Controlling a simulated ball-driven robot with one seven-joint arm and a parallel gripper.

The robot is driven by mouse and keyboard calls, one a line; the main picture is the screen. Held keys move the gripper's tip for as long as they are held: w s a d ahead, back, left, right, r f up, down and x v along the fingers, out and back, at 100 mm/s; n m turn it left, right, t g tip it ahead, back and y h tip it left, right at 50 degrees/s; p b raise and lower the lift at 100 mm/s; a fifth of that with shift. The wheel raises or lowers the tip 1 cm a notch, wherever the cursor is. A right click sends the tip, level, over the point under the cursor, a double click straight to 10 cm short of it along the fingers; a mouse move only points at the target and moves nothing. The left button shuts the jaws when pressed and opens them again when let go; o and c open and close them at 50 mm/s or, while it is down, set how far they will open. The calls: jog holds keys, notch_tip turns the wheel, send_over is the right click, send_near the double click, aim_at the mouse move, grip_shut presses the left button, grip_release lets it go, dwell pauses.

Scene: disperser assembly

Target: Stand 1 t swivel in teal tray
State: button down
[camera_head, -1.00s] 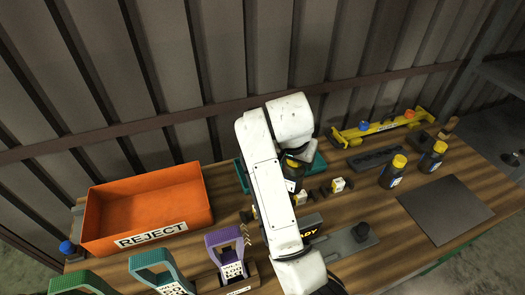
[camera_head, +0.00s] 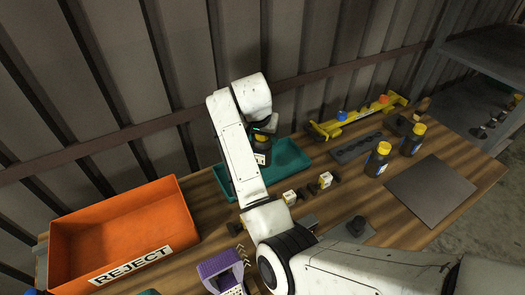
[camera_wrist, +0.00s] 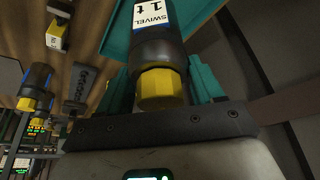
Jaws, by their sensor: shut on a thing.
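The 1 t swivel (camera_head: 262,157) is a dark cylinder with a white label. In the wrist view the swivel (camera_wrist: 160,47) shows "SWIVEL 1 t" and a yellow hex end towards my gripper (camera_wrist: 163,84). My gripper (camera_head: 262,140) is shut on it, with a finger on each side of the yellow end. The teal tray (camera_head: 292,158) lies at the back of the bench, partly hidden by my arm. The swivel is over the tray, roughly upright; I cannot tell whether it touches the floor of the tray.
An orange REJECT bin (camera_head: 120,225) stands at the left. A purple-framed item (camera_head: 220,268) is at the front. Two yellow-topped dark bottles (camera_head: 378,160) and a grey mat (camera_head: 433,190) are at the right. A ribbed wall is behind.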

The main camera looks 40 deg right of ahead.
jog(key=w+b+x, duration=0.1)
jog(key=b+x, duration=0.7)
dwell(0.4)
jog(key=shift+d, duration=0.1)
jog(key=shift+c, duration=0.7)
grip_release()
jog(key=shift+f, duration=0.2)
jog(key=b+v, duration=0.1)
jog(key=v, duration=1.1)
jog(key=shift+r, duration=0.15)
